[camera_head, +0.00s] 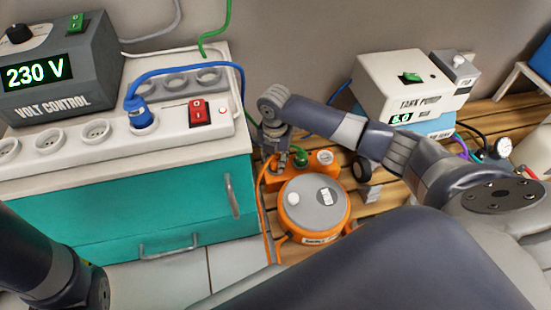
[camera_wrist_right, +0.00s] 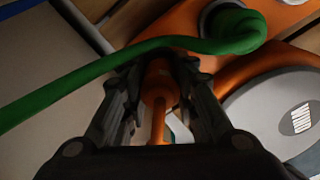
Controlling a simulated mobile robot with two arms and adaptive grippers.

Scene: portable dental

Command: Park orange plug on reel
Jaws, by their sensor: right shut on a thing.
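The orange reel (camera_head: 315,205) lies on the slatted wooden surface, with its orange socket block (camera_head: 322,170) behind the drum. My right gripper (camera_head: 278,152) is at the left end of that block. In the right wrist view the right gripper (camera_wrist_right: 160,100) is shut on the orange plug (camera_wrist_right: 158,82), whose orange cord runs down towards the camera. A green plug (camera_head: 301,155) sits in the block, and its green cable (camera_wrist_right: 85,80) crosses just past my fingertips. Whether the orange plug is in a socket is hidden. My left arm shows at lower left; its gripper is out of view.
The white power strip (camera_head: 70,143) with a blue plug (camera_head: 140,115) and red switch (camera_head: 198,111) tops the teal cabinet (camera_head: 110,215) at left. The volt control box (camera_head: 60,70) stands behind. The tank pump box (camera_head: 405,80) is right of my right forearm.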

